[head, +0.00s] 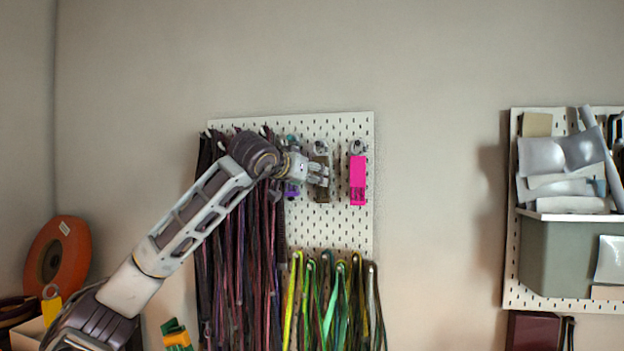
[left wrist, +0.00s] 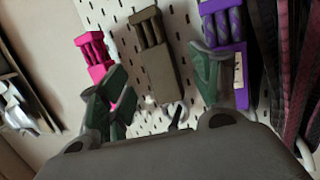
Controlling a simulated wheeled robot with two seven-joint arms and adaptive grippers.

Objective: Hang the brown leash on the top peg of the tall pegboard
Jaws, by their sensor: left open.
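The brown leash (head: 322,193) is a folded brown bundle hanging against the white pegboard (head: 345,232), between a purple and a pink bundle. My left gripper (head: 319,172) is in front of it and covers part of it. In the left wrist view the brown leash (left wrist: 159,62) lies between the two green-padded fingertips of my left gripper (left wrist: 160,85), which are open and apart. I cannot tell whether either finger touches it. A metal hook (head: 320,147) shows above the brown leash in the head view. My right gripper is not in view.
The pink bundle (head: 358,180) hangs close on the right, the purple one (head: 291,191) close on the left. Dark straps (head: 228,250) and green-yellow cords (head: 330,300) hang left and below. Another pegboard (head: 512,270) with a grey bin (head: 565,255) is far right. Wall between is bare.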

